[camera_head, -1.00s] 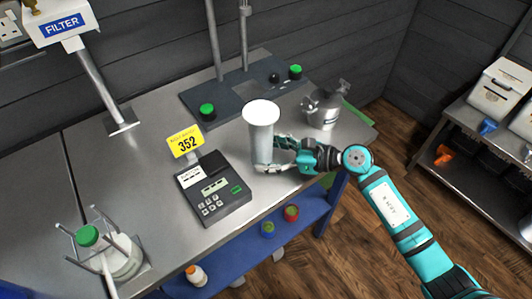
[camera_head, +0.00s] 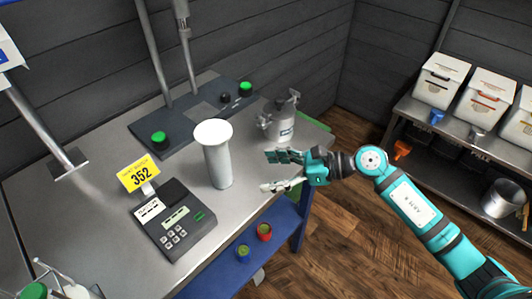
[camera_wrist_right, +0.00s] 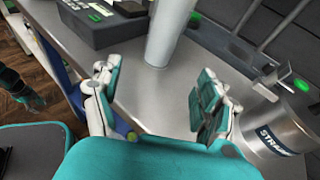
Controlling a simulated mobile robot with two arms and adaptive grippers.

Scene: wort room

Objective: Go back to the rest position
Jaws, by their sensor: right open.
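My right gripper (camera_head: 284,171) is open and empty at the front right edge of the steel table (camera_head: 255,185) in the head view. A tall white cylinder with a flared rim (camera_head: 217,160) stands upright on the table to its left, apart from the fingers. In the right wrist view the open fingers (camera_wrist_right: 160,100) point toward the cylinder (camera_wrist_right: 170,32), with bare table between. A steel strainer pot (camera_head: 281,122) stands behind the gripper; it also shows at the right of the wrist view (camera_wrist_right: 275,128).
A dark stand base (camera_head: 185,125) with green knobs is behind. A blue lower shelf (camera_head: 250,240) holds small jars. A shelf with white bins (camera_head: 440,82) stands right, beyond open wooden floor.

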